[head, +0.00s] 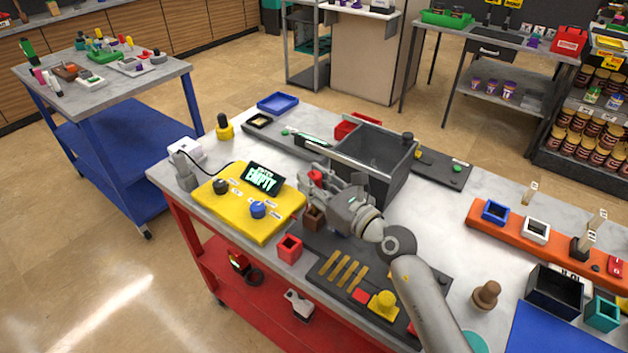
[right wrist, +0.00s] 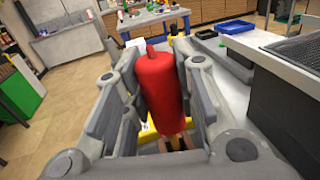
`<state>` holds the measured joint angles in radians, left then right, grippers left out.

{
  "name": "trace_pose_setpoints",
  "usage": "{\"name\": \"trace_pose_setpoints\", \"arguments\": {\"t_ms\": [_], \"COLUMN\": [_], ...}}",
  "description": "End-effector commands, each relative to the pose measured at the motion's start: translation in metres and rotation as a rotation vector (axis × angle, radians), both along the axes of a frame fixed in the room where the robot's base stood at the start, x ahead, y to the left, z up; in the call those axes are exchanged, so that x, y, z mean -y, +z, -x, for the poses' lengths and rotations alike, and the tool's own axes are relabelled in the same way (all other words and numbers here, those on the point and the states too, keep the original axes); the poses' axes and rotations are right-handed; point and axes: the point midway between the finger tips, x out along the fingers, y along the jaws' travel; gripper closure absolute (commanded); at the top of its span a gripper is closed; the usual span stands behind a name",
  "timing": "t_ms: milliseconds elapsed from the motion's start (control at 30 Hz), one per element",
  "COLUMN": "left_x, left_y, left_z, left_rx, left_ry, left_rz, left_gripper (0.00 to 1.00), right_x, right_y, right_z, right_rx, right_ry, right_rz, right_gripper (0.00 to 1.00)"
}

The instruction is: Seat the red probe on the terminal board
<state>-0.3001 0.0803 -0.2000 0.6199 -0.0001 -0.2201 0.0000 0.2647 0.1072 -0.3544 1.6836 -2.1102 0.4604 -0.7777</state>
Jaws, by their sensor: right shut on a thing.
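The red probe (right wrist: 163,92) is a red cylinder with a small nub on top. My right gripper (head: 322,186) is shut on it, with a finger on each side. The probe's red top (head: 316,177) also shows in the head view. Below it is a brown square holder (head: 314,219); I cannot tell whether the probe's lower end is inside it. The yellow board (head: 240,218), seemingly the terminal board, lies left of the gripper. It carries a black knob (head: 221,186), a blue knob (head: 258,209) and a display (head: 264,178) reading EMPTY. My left gripper is out of view.
A red square holder (head: 289,249) stands in front of the yellow board. A grey open bin (head: 375,155) stands close behind the gripper. A dark tray (head: 335,290) with brown strips lies in front. A white device (head: 186,150) and yellow-based bottle (head: 224,128) stand behind the board.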

Motion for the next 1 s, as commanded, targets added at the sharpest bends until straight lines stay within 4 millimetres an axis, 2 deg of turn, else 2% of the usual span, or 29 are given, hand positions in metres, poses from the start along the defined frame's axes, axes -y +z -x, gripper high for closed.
{"name": "trace_pose_setpoints", "arguments": {"t_ms": [700,1000], "left_x": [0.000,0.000], "left_y": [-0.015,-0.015], "left_z": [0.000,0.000], "left_rx": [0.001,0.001], "left_ry": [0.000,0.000], "left_rz": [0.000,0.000], "left_gripper": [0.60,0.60], "right_x": [0.000,0.000], "right_y": [-0.019,-0.019], "right_z": [0.000,0.000], "right_rx": [0.000,0.000], "right_ry": [0.000,0.000], "right_rz": [0.000,0.000], "right_gripper": [0.97,0.97]}}
